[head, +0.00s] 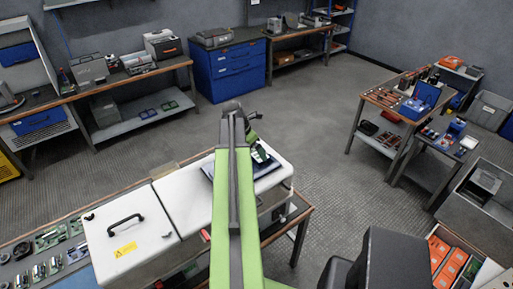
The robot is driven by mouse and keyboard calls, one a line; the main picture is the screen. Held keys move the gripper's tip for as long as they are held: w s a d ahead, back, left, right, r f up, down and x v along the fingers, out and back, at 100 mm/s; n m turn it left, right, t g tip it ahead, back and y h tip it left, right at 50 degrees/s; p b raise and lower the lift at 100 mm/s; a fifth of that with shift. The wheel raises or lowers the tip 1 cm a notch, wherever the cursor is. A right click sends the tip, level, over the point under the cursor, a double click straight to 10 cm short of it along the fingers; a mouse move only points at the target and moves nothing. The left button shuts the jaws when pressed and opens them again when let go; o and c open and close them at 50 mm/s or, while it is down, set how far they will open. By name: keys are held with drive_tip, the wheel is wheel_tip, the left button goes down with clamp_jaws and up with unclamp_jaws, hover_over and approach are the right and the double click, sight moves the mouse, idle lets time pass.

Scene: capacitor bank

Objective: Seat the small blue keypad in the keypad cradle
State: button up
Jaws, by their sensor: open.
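My green arm reaches away from me over the white machine on the near bench. My gripper (265,158) is small and partly hidden behind the arm; it is open, close to or above a dark panel (270,168) on the machine's top. I cannot tell whether it touches anything. I cannot make out the small blue keypad or the keypad cradle for sure; the arm may hide them, or they are too small to tell.
A white lidded case (128,235) with a black handle and circuit boards (50,240) stand left on the bench. A tool table (385,97) with an open blue case (421,102) is at right. A blue drawer cabinet (230,70) stands behind. Floor between is clear.

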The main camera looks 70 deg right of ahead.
drive_tip(key=p+v, duration=1.1)
drive_tip(key=v, duration=0.3)
drive_tip(key=shift+r+p, duration=0.2)
drive_tip(key=shift+p, duration=0.2)
drive_tip(key=shift+s, duration=0.1)
drive_tip(key=shift+s, duration=0.1)
